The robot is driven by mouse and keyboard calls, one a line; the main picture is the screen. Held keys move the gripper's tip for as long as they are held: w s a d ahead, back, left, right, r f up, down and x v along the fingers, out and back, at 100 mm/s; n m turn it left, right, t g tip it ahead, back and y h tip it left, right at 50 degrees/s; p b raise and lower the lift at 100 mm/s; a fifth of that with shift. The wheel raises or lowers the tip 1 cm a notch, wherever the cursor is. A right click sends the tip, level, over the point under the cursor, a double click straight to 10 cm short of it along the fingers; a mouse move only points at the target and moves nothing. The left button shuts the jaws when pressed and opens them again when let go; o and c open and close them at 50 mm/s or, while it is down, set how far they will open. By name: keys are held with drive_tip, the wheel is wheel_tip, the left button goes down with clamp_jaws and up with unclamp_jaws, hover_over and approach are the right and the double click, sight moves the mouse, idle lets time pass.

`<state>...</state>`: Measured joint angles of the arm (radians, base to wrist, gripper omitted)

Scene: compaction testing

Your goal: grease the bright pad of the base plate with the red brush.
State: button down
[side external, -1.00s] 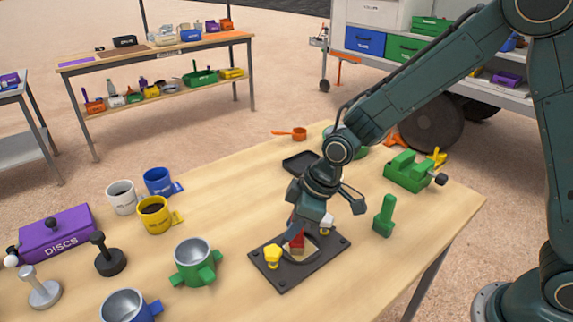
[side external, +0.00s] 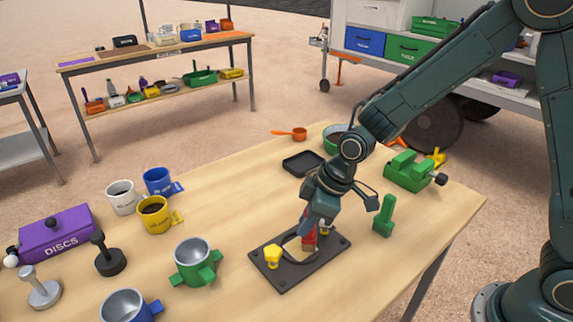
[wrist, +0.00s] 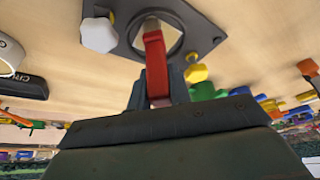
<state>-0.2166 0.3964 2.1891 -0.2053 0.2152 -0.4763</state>
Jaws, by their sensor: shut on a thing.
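The dark base plate (side external: 283,281) lies flat on the table, with a bright round pad (side external: 292,245) at its middle. My gripper (side external: 310,228) is over the plate, shut on the red brush (side external: 310,241). The wrist view also shows the brush (wrist: 156,62) held between the two fingers (wrist: 158,95), its head end over the bright pad (wrist: 170,38). I cannot tell whether the bristles touch the pad.
A green cup with handles (side external: 194,262) stands left of the plate. A green upright tool (side external: 384,216) stands to its right, and a black tray (side external: 302,163) lies behind. Several mugs, a purple box (side external: 57,235) and a green vise (side external: 408,172) are farther off.

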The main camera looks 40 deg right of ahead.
drive_tip(key=shift+r, duration=0.1)
idle(0.3)
drive_tip(key=shift+r, duration=3.5)
drive_tip(key=shift+d, duration=0.15)
